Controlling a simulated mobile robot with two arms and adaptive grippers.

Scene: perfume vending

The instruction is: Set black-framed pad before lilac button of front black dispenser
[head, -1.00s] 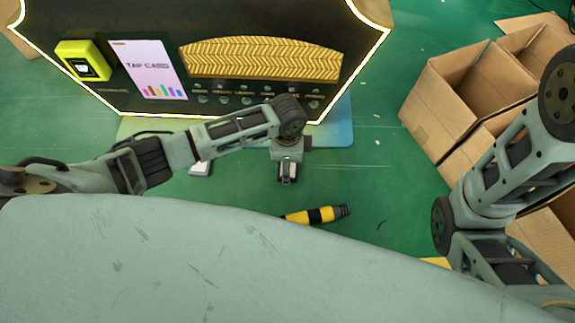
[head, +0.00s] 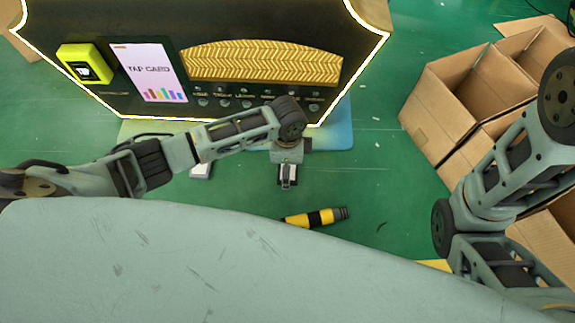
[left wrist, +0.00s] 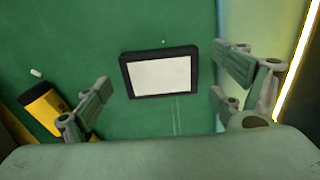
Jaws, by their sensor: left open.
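The pad (left wrist: 160,74), a white panel in a black frame, lies flat on the green floor in the left wrist view. In the head view a white-topped piece (head: 200,171), apparently this pad, shows partly behind my left forearm. My left gripper (head: 288,178) is open and empty, to the right of it. In the wrist view its fingers (left wrist: 160,85) appear either side of the pad, without visible contact. The black dispenser (head: 105,85) stands behind, with a row of round buttons (head: 225,103). Their labels are too small to single out lilac. My right gripper is out of view.
A yellow-black cylinder (head: 315,217) lies on the floor below my left gripper; it also shows in the wrist view (left wrist: 45,108). A blue and yellowish mat (head: 338,136) lies along the dispenser's front. Open cardboard boxes (head: 455,95) stand at right. Green floor between is mostly clear.

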